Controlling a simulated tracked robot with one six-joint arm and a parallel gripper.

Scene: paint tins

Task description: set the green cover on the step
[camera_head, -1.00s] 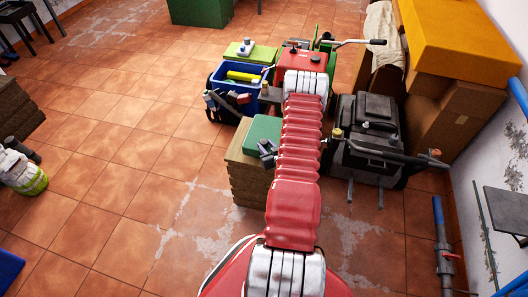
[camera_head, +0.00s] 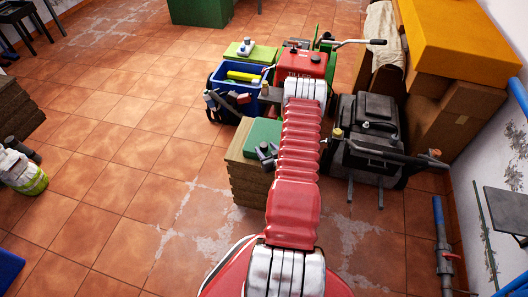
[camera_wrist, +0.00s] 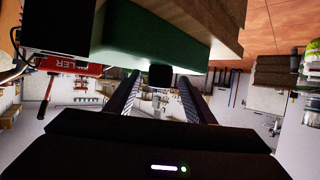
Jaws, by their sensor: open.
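The green cover (camera_head: 263,132) lies flat on top of a stack of wooden boards (camera_head: 248,182), likely the step, left of my red arm. My gripper (camera_head: 266,154) is at the cover's near edge, low over the stack's top. In the wrist view the picture is upside down: the green cover (camera_wrist: 150,40) fills the top, against the board (camera_wrist: 222,22). My open gripper (camera_wrist: 159,80) has its fingers on either side of a small dark knob (camera_wrist: 160,75) at the cover's edge. I cannot tell whether they touch it. My arm hides the stack's right side.
A blue crate (camera_head: 228,96) with a yellow item and a green box (camera_head: 250,53) stand behind the stack. A red machine (camera_head: 300,64) and a black case (camera_head: 368,130) are behind and right of my arm.

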